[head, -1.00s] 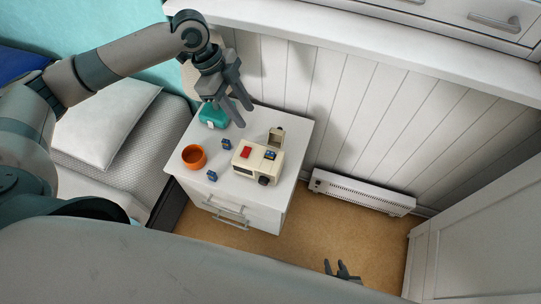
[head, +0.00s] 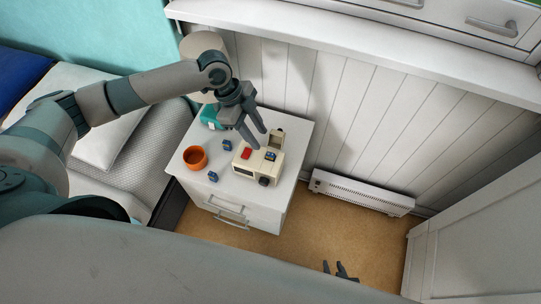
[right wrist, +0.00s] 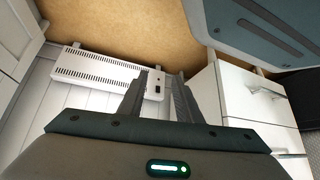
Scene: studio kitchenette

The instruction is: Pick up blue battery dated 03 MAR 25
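Three small blue batteries show in the head view: one (head: 227,145) on the white nightstand between the orange pot and the cream device, one (head: 212,176) near the nightstand's front edge, and one (head: 270,156) on top of the cream device (head: 244,162). Their dates are too small to read. My left gripper (head: 261,139) is open and empty, pointing down above the back of the cream device. My right gripper (head: 333,268) is low over the floor, away from the nightstand; the right wrist view shows its fingers (right wrist: 157,90) apart with nothing between them.
An orange pot (head: 195,157) stands at the left of the nightstand (head: 199,185). A teal object (head: 209,116) is at the back left, partly behind my gripper. A bed (head: 140,165) is to the left. A white heater (head: 362,193) stands along the panelled wall.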

